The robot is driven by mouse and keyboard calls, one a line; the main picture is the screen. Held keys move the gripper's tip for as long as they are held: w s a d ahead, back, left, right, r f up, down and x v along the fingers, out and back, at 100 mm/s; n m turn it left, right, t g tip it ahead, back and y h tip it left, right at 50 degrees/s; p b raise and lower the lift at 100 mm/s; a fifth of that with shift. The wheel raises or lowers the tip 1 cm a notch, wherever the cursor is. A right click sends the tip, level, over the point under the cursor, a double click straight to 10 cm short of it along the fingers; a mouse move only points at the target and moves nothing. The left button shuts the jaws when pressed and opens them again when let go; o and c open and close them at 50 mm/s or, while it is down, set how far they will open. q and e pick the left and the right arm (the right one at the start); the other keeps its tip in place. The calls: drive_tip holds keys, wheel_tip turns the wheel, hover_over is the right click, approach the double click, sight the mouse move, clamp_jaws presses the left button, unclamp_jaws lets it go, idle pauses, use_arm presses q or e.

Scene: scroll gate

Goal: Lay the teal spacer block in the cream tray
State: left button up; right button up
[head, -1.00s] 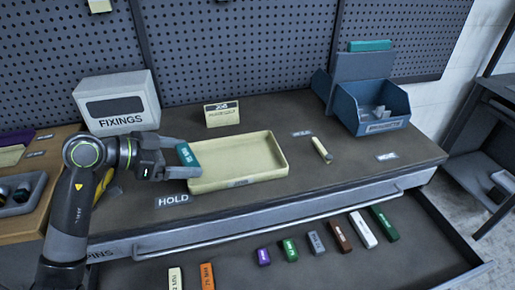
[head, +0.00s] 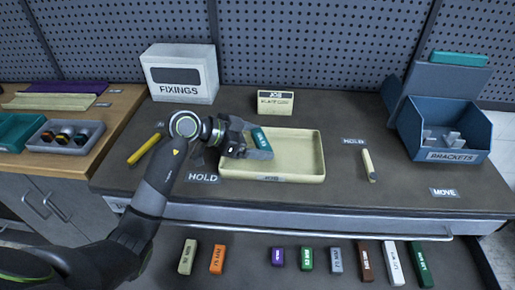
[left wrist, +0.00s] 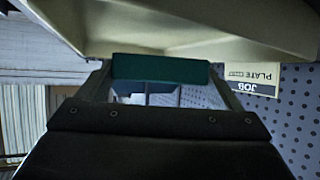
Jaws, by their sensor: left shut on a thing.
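The cream tray (head: 299,154) sits on the dark worktop in the middle of the head view. My left gripper (head: 258,147) is over the tray's left part and is shut on the teal spacer block (head: 261,138). In the left wrist view the teal block (left wrist: 160,69) lies crosswise between the fingertips, with the tray (left wrist: 200,25) close by. I cannot tell whether the block touches the tray. My right gripper is not in view.
A FIXINGS box (head: 181,73) and a JOB card (head: 275,102) stand behind. A blue BRACKETS bin (head: 446,140) is at right. A yellow marker (head: 145,149) and a cream stick (head: 368,165) lie beside the tray. The open drawer in front holds several coloured blocks (head: 307,258).

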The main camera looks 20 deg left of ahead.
use_arm(q)
drive_tip(key=shift+f, duration=1.45)
drive_tip(key=o, duration=0.9)
drive_tip(key=shift+f, duration=0.15)
drive_tip(key=shift+a+r, duration=0.2)
drive_tip(key=v, duration=1.1)
drive_tip(key=shift+s+a+r, duration=0.15)
drive_tip(key=shift+s+a, duration=0.05)
drive_tip(key=shift+s, duration=0.1)
